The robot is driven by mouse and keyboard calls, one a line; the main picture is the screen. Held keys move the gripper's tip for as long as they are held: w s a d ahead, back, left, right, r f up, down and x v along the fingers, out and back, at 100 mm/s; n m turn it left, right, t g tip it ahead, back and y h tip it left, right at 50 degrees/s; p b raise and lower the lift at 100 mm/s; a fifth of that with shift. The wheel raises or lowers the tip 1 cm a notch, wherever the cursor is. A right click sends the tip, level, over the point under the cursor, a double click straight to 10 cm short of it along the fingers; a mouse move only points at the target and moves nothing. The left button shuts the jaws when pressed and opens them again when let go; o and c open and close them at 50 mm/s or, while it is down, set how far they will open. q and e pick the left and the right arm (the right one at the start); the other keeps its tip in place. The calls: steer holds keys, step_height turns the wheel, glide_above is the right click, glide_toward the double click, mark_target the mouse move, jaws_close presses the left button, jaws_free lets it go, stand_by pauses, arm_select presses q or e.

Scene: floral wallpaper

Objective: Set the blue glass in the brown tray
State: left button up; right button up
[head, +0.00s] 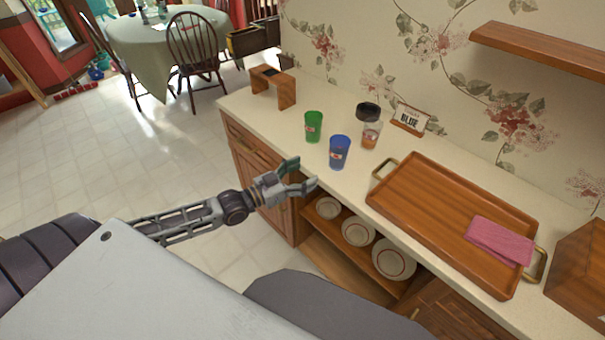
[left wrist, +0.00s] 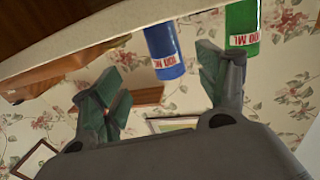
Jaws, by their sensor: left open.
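The blue glass (head: 339,153) stands upright on the cream counter, right of a green glass (head: 313,127). My left gripper (head: 302,175) is open and empty at the counter's front edge, a little left of and in front of the blue glass, apart from it. In the left wrist view the blue glass (left wrist: 164,50) shows beyond the open fingers (left wrist: 160,90), with the green glass (left wrist: 243,25) to its right. The brown tray (head: 440,205) lies on the counter to the right, with brass handles and a folded pink cloth (head: 499,242) on its right side. My right gripper is not in view.
A wooden stand (head: 273,88) is at the counter's far left. Plates (head: 393,259) sit on an open shelf below. The tray's left part is bare.

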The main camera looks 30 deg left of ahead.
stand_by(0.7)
arm_select(q)
steer(key=w+a+f+n+g+y, duration=0.1)
steer(key=a+f+y, duration=0.3)
steer(key=f, duration=0.5)
steer(key=a+f+n+y, duration=0.1)
steer(key=a+f, duration=0.6)
steer(key=f, duration=0.2)
steer(key=s+a+f+n+g+y, duration=0.1)
steer(key=s+a+f, duration=0.15)
steer(key=f, duration=0.45)
steer(key=s+a+f+g+y, duration=0.1)
steer(key=s+a+f+g, duration=0.15)
steer(key=f, duration=0.45)
steer(key=s+a+f+n+g+y, duration=0.1)
steer(key=s+f+y, duration=0.1)
steer(key=s+f, duration=0.35)
steer(key=s+d+f+g, duration=0.2)
steer(key=s+f+g, duration=0.2)
steer(key=s+f, duration=1.05)
steer(key=s+d+f+g, duration=0.2)
steer(key=s+d+f, duration=0.2)
steer(key=s, duration=0.5)
steer(key=s+d+f+g, duration=0.2)
steer(key=s+d+f, duration=0.2)
steer(key=s+f, duration=0.3)
steer(key=shift+s+f+g+y, duration=0.2)
steer(key=shift+s+g+y, duration=0.2)
steer(key=shift+s, duration=0.5)
